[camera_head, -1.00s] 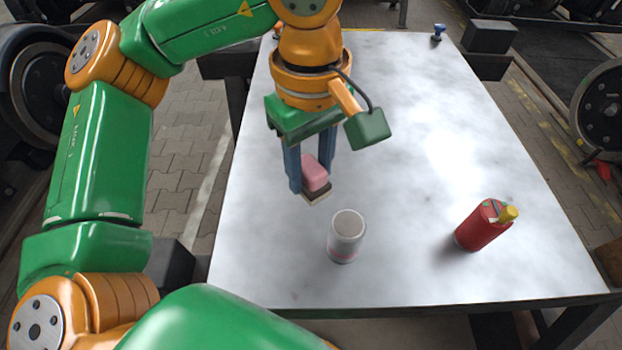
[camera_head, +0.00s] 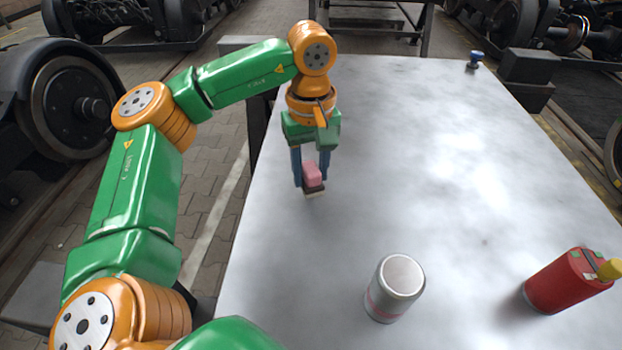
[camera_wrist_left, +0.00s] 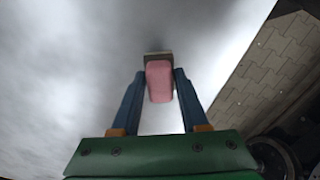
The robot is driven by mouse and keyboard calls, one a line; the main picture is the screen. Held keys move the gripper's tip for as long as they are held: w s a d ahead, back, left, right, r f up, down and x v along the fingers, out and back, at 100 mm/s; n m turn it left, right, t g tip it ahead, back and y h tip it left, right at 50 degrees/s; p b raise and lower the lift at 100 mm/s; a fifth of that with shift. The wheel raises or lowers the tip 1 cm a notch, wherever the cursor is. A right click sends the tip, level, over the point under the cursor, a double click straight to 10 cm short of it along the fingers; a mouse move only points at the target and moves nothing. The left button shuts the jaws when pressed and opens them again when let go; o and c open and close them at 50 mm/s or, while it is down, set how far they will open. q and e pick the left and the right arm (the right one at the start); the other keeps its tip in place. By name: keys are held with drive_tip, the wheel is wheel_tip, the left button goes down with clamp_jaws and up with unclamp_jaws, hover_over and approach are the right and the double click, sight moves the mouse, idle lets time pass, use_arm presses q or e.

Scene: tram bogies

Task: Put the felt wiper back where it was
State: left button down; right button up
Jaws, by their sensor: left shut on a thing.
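The felt wiper has a pink grip and a dark, pale-edged base. In the head view the felt wiper (camera_head: 313,175) hangs between the blue fingers of my left gripper (camera_head: 311,172), over the left part of the table (camera_head: 420,190). My left gripper is shut on its pink grip. In the left wrist view the felt wiper (camera_wrist_left: 159,80) sits between the two fingertips (camera_wrist_left: 159,78), its base at the far side. I cannot tell whether its base touches the table. My right gripper is not in view.
A white can (camera_head: 395,288) stands near the front of the table. A red bottle with a yellow top (camera_head: 570,280) is at the front right. A small blue object (camera_head: 475,58) is at the far right corner, near a dark block (camera_head: 530,66). The table middle is clear.

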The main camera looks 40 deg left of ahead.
sight(311, 168)
use_arm(q)
wheel_tip(311, 168, down, 2)
drive_tip(key=shift+f, duration=0.2)
drive_tip(key=shift+c, duration=2.1)
unclamp_jaws()
drive_tip(key=shift+f, duration=0.1)
wheel_tip(311, 168, up, 12)
drive_tip(key=p, duration=0.3)
drive_tip(key=shift+r, duration=0.25)
drive_tip(key=shift+f, duration=0.1)
